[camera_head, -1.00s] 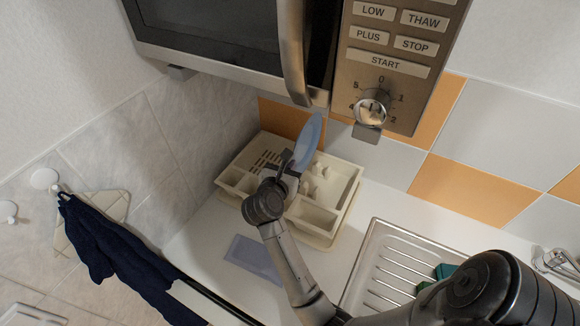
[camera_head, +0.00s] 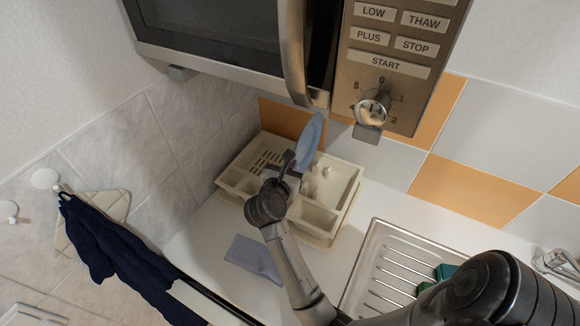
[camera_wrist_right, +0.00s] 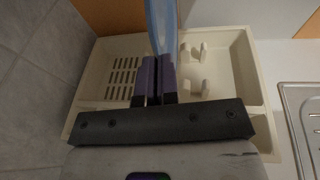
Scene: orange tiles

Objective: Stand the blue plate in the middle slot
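The blue plate (camera_head: 310,142) is held on edge, slightly tilted, above the cream dish rack (camera_head: 346,190). My right gripper (camera_head: 287,165) is shut on the plate's near rim. In the right wrist view the plate (camera_wrist_right: 161,25) rises edge-on between the closed fingers of the right gripper (camera_wrist_right: 155,80). The rack (camera_wrist_right: 232,62) lies below, with pairs of upright pegs (camera_wrist_right: 190,70) just right of the fingers. Whether the plate's lower edge touches the rack is hidden. My left gripper is not in view.
A microwave (camera_head: 230,40) overhangs the back of the rack, its handle close to the plate's top. A steel draining sink (camera_head: 390,265) lies to the right. A bluish cloth (camera_head: 254,258) lies in front of the rack. A dark towel (camera_head: 110,245) hangs at left.

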